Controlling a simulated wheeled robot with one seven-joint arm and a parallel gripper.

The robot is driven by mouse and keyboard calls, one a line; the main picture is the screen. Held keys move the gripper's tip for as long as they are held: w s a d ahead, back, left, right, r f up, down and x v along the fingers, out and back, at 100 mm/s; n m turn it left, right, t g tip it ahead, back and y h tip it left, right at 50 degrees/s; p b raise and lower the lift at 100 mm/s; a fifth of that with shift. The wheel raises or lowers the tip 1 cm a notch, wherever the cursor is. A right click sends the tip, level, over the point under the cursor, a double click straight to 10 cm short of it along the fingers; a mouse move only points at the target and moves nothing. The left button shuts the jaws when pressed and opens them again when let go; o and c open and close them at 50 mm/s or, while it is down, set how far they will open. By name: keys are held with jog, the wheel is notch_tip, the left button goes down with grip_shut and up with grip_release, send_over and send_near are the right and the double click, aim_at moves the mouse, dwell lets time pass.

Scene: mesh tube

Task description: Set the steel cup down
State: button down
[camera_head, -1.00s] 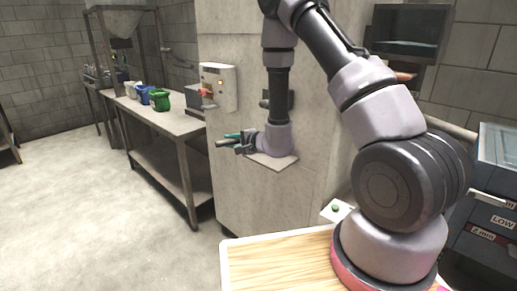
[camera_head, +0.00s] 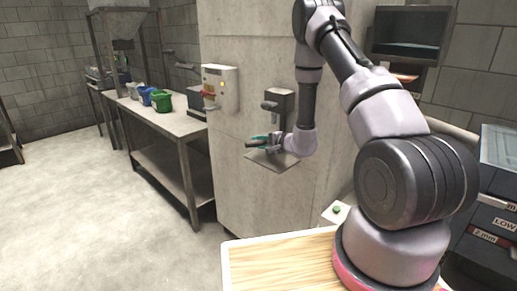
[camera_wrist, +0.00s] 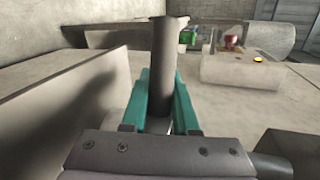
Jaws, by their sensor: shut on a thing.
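The steel cup (camera_wrist: 163,68) is a dark grey cylinder between the teal fingers of my gripper (camera_wrist: 161,105) in the wrist view. My gripper is shut on it. In the head view my gripper (camera_head: 258,142) points left, just above a small ledge (camera_head: 270,161) on the concrete block and below a wall-mounted dispenser (camera_head: 277,104). The cup looks small and dark there, seemingly tilted on its side. The ledge shows as a pale slab at left in the wrist view (camera_wrist: 75,95). I cannot tell whether the cup touches the ledge.
A control box (camera_head: 219,87) with a red handle and yellow light is on the block left of my gripper. A metal bench (camera_head: 180,122) farther left holds a green bucket (camera_head: 161,101), a blue bucket (camera_head: 146,97) and a white one. A wooden tabletop (camera_head: 275,262) is in front.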

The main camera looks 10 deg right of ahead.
jog(key=shift+w+d+f, duration=0.1)
jog(key=shift+w+f, duration=0.05)
jog(key=shift+f, duration=1.05)
jog(key=shift+f, duration=0.15)
jog(key=c, duration=0.7)
grip_release()
jog(key=v, duration=1.2)
jog(key=s+a+r+n+g+y, duration=0.2)
jog(key=s+a+r+n+g, duration=0.25)
jog(key=r, duration=0.65)
jog(key=s+a+r+n+g+y, duration=0.2)
jog(key=s+a+r+g, duration=0.35)
jog(key=r, duration=0.55)
jog(key=s+d+r+t+h, duration=0.2)
jog(key=s+d+r+h, duration=0.1)
jog(key=s, duration=0.3)
jog(key=s+d+r+n+t+h, duration=0.1)
jog(key=s+d+r+h, duration=0.3)
jog(key=s+r, duration=0.2)
jog(key=s+d+r+t+h, duration=0.2)
jog(key=s+d+r+h, duration=0.1)
jog(key=s, duration=0.3)
jog(key=shift+s+d+r+t+h, duration=0.1)
jog(key=shift+d+r+t+h, duration=0.1)
jog(key=shift+r, duration=0.15)
jog(key=shift+s+d+r+t+h, duration=0.1)
jog(key=shift+s+d+r+h, duration=0.05)
jog(key=shift+d+r+h, duration=0.15)
